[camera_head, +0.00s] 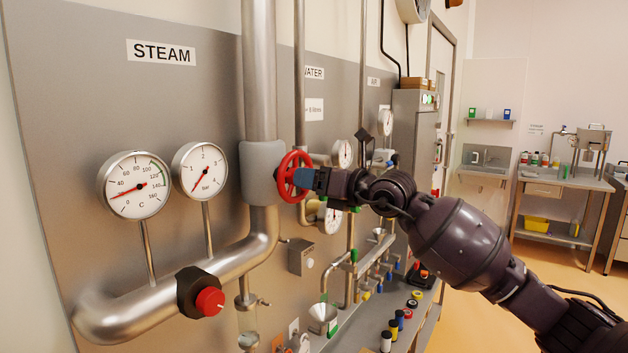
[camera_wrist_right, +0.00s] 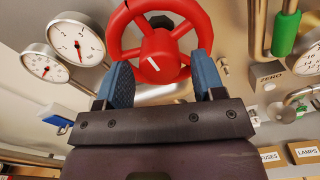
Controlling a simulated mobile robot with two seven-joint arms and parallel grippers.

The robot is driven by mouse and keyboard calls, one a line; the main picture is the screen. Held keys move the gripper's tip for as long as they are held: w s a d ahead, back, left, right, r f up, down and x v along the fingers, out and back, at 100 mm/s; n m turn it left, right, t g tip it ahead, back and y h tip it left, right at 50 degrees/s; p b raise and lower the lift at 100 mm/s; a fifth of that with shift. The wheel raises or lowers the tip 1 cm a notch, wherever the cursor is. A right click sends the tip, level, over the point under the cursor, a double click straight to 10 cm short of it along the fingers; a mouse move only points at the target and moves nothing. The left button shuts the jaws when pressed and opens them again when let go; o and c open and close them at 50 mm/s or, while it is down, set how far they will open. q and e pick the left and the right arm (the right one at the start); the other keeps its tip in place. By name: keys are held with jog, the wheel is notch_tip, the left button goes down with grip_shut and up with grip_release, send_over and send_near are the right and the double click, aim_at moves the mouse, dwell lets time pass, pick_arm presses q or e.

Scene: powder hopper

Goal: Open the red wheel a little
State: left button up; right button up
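The red wheel (camera_head: 283,180) is mounted on the side of a grey valve body (camera_head: 260,175) on the thick steam pipe. In the right wrist view its red hub (camera_wrist_right: 160,58), spokes and rim show face on. My right gripper (camera_head: 304,178) is in front of the wheel, with its blue fingertips near it. In the wrist view the gripper (camera_wrist_right: 164,80) has its two fingers well apart, one on each side of the wheel's lower part. I cannot tell whether they touch the rim. My left gripper is not in view.
Two steam gauges (camera_head: 136,186) (camera_head: 200,171) sit left of the wheel. A red knob (camera_head: 209,302) on a black fitting is on the pipe below. Floor (camera_head: 545,265) is clear at right.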

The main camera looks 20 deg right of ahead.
jog(key=c, duration=0.7)
jog(key=shift+n+b, duration=3.65)
jog(key=shift+n, duration=0.55)
jog(key=shift+c, duration=0.2)
jog(key=o, duration=0.9)
jog(key=shift+s+d, duration=0.1)
